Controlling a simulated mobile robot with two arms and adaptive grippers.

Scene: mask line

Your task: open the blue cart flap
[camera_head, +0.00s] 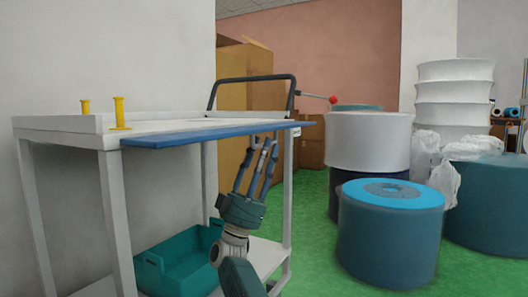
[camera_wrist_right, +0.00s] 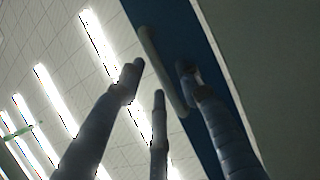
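The blue cart flap (camera_head: 215,133) extends along the near side of the white cart's top (camera_head: 75,133) and looks about level with it. My right gripper (camera_head: 262,150) is under the flap's right part, with its fingers pointing up. In the right wrist view, the fingers (camera_wrist_right: 160,80) are spread and reach toward the underside of the blue flap (camera_wrist_right: 200,40). A pale bar (camera_wrist_right: 160,68) lies along the flap there, between the fingertips. I cannot tell whether any finger touches it. My left gripper is not in view.
Yellow spools (camera_head: 119,114) stand on the cart's left end. A teal crate (camera_head: 178,264) sits on its lower shelf. A dark handle (camera_head: 252,78) rises behind. A blue-topped drum (camera_head: 388,240) and white drums (camera_head: 366,142) stand right, on green floor.

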